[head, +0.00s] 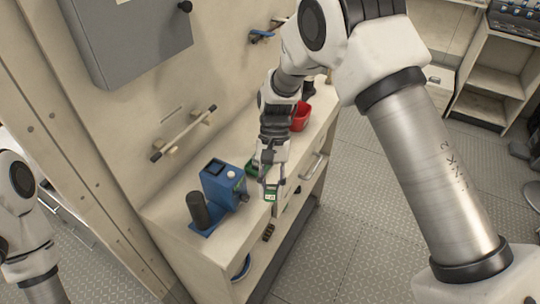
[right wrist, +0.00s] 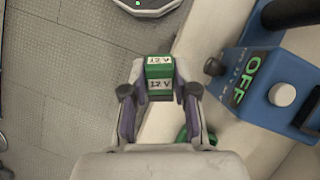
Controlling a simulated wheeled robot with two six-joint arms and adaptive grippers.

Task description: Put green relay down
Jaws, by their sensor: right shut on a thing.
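The green relay (head: 270,195) is a small block with white "12 V" labels. It also shows in the right wrist view (right wrist: 159,86), between the two fingers. My right gripper (head: 269,184) is shut on it and holds it near the front edge of the counter, right of a blue device. I cannot tell whether the relay touches the counter. Another green thing (head: 251,168) lies on the counter just behind the gripper; part of it shows beside the fingers in the right wrist view (right wrist: 183,136). My left arm is at the left edge, its gripper out of view.
The blue device (head: 220,187), marked "OFF" in the right wrist view (right wrist: 262,82), stands on the counter (head: 166,212) with a black cylinder (head: 199,210) beside it. A red bin (head: 301,116) is farther back. A rail (head: 184,134) and grey cabinet (head: 128,35) are on the wall.

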